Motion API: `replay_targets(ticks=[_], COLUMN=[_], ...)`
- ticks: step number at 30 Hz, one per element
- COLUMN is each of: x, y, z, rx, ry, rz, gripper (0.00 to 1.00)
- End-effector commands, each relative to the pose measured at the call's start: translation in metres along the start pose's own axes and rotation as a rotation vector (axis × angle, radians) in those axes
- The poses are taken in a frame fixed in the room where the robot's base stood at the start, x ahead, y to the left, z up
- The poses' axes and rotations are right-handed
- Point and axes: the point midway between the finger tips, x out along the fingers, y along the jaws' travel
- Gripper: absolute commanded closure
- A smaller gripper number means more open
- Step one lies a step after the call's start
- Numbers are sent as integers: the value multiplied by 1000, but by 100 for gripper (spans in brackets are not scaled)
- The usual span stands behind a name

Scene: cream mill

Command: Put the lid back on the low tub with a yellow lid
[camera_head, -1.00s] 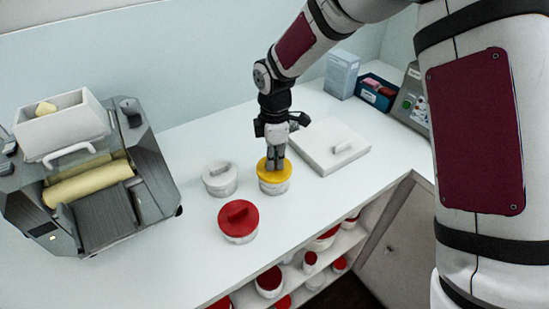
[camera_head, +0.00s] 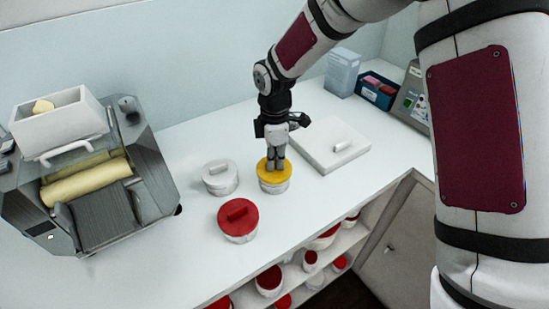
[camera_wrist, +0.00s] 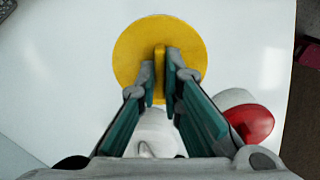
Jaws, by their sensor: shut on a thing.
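The low tub (camera_head: 275,187) is white and stands upright on the white counter. Its yellow lid (camera_head: 264,173) lies on top of the tub and looks about level. In the wrist view the yellow lid (camera_wrist: 135,55) is a round disc with a raised grip bar, and it hides the tub's rim, so I cannot tell whether it is fully seated. My gripper (camera_head: 276,168) points straight down at the lid. In the wrist view its fingers (camera_wrist: 160,75) are shut on the lid's grip bar, one on each side.
A tub with a white lid (camera_head: 219,178) and a tub with a red lid (camera_head: 238,217) stand close by on the left. A flat white slab with a handle (camera_head: 318,147) lies at the right. A roller machine (camera_head: 100,190) fills the left. The front counter is clear.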

Motion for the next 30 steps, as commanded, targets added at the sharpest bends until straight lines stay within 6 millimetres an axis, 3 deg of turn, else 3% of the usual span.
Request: replay_targets(ticks=[27, 28, 30], x=[3, 3, 3], y=[0, 0, 0], z=[0, 0, 0], rx=[0, 0, 0], ry=[0, 0, 0], rz=[0, 0, 0], gripper=[100, 86, 70])
